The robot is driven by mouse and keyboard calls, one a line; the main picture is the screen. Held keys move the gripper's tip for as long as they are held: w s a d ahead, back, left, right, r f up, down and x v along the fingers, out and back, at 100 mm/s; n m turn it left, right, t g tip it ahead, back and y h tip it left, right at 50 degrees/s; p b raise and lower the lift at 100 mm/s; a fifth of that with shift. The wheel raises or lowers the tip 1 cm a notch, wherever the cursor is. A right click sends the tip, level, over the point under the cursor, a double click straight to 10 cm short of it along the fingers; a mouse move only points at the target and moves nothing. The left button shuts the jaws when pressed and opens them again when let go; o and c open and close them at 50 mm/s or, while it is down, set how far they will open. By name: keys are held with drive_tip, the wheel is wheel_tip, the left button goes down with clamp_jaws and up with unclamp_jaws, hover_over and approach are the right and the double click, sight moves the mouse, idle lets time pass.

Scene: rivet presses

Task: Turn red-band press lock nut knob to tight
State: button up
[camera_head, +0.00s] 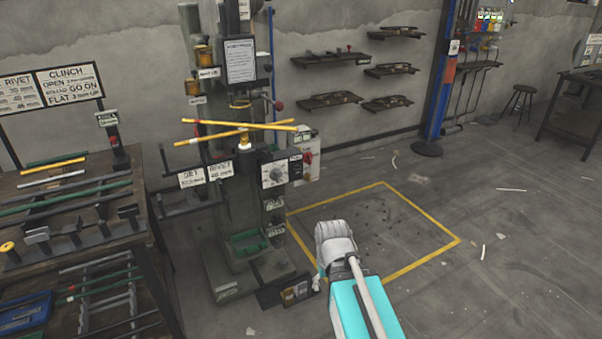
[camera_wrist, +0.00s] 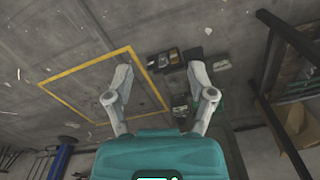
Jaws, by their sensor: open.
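A tall grey press (camera_head: 235,210) stands left of centre in the head view. Crossed yellow bars with red bands (camera_head: 237,131) sit at its middle. A red-ended knob (camera_head: 278,105) sticks out at its right side above them. A panel with a round grey dial (camera_head: 278,173) is lower on its right. I cannot tell which part is the lock nut knob. My gripper (camera_wrist: 159,70) shows in the wrist view with its two fingers spread wide and nothing between them. It points toward the floor, apart from the press.
A tool bench (camera_head: 75,238) with bars and hammers stands at the left. Small dark boxes (camera_head: 296,291) lie by the press foot. A yellow floor outline (camera_head: 425,262) encloses bare floor on the right. Wall shelves (camera_head: 330,100) and a blue post (camera_head: 441,85) stand behind.

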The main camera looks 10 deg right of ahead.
drive_tip(key=w+a+f+n+t+y+b, duration=0.1)
drive_tip(key=w+a+n+t+y+b, duration=0.2)
drive_tip(key=w, duration=0.6)
drive_tip(key=shift+w+a+y, duration=0.15)
drive_tip(key=shift+a+y, duration=0.45)
drive_tip(key=shift+a, duration=0.5)
drive_tip(key=t+y+b, duration=0.1)
drive_tip(key=t+b, duration=0.6)
drive_tip(key=t, duration=0.7)
approach(300, 172)
drive_tip(key=s, duration=0.1)
drive_tip(key=s+d, duration=0.1)
drive_tip(key=s, duration=0.1)
drive_tip(key=shift+s+d+n, duration=0.1)
drive_tip(key=shift+d+n, duration=0.05)
drive_tip(key=shift+n, duration=0.15)
drive_tip(key=x, duration=1.3)
drive_tip(key=shift+w+a+r, duration=0.1)
drive_tip(key=shift+w+a, duration=0.2)
drive_tip(key=shift+c, duration=0.3)
drive_tip(key=c, duration=1.1)
